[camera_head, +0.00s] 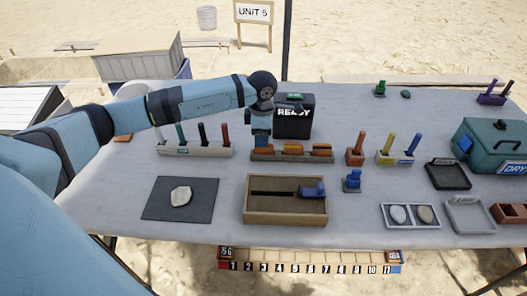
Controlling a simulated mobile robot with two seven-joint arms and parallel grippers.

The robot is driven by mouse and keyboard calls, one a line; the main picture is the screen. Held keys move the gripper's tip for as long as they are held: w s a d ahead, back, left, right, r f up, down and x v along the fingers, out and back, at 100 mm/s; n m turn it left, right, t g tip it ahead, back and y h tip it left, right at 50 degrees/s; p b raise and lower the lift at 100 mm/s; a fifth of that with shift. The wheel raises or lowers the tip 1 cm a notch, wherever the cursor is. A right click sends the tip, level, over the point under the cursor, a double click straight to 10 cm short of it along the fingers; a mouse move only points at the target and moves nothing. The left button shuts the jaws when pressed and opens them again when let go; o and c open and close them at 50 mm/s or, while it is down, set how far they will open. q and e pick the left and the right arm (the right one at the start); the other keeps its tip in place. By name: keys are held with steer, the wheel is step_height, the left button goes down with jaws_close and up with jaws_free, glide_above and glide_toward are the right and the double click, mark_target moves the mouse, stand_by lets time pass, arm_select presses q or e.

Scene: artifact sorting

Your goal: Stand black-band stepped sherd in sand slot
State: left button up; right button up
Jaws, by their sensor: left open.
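A brown wooden rack (291,157) at mid-table holds several orange sherds (293,148). They are too small to tell which one has a black band or a stepped edge. My left gripper (261,144) points down at the rack's left end and is open. Whether it touches a sherd there is hidden. A wooden tray of sand (287,218) stands in front of the rack. A dark slot (270,193) runs across the sand, and a blue object (313,190) sits at its right end. My right gripper is out of view.
A dark mat (157,205) with a pale stone (181,196) lies left of the sand tray. A rack of coloured tools (195,151) and a black READY box (293,121) stand behind. A teal DRY case (489,143) and small trays fill the right side.

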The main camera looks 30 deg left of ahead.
mark_target(264, 150)
arm_select(q)
step_height(264, 150, down, 5)
steer(key=shift+w+f+b, duration=0.15)
steer(key=shift+b, duration=0.2)
jaws_close()
